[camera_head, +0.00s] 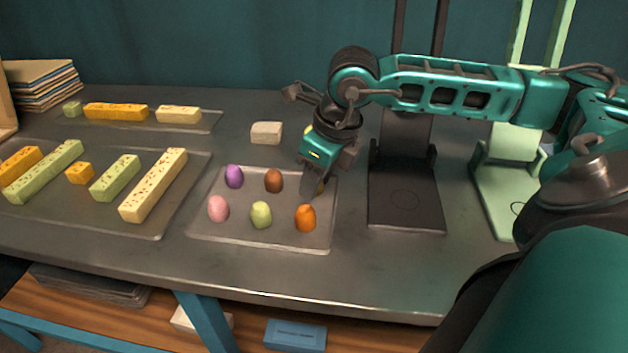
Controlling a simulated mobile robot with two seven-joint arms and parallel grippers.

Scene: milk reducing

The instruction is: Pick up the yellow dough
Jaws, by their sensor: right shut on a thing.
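The yellow dough (321,188) shows only as a small patch at the fingertips of my right gripper (315,187); the fingers hide most of it. My right gripper points down over the back right part of the tray (287,239) and is shut on the yellow dough. I cannot tell whether the dough still touches the tray. Purple dough (234,176), brown dough (274,181), pink dough (218,208), green dough (261,214) and orange dough (305,218) sit on the same tray. The orange one is just in front of the gripper. My left gripper is not in view.
A larger tray (150,232) with several bars stands at the left, a smaller tray (208,122) behind it. A pale block (266,133) lies behind the dough tray. A black stand (406,213) and a pale green stand (492,200) stand at the right.

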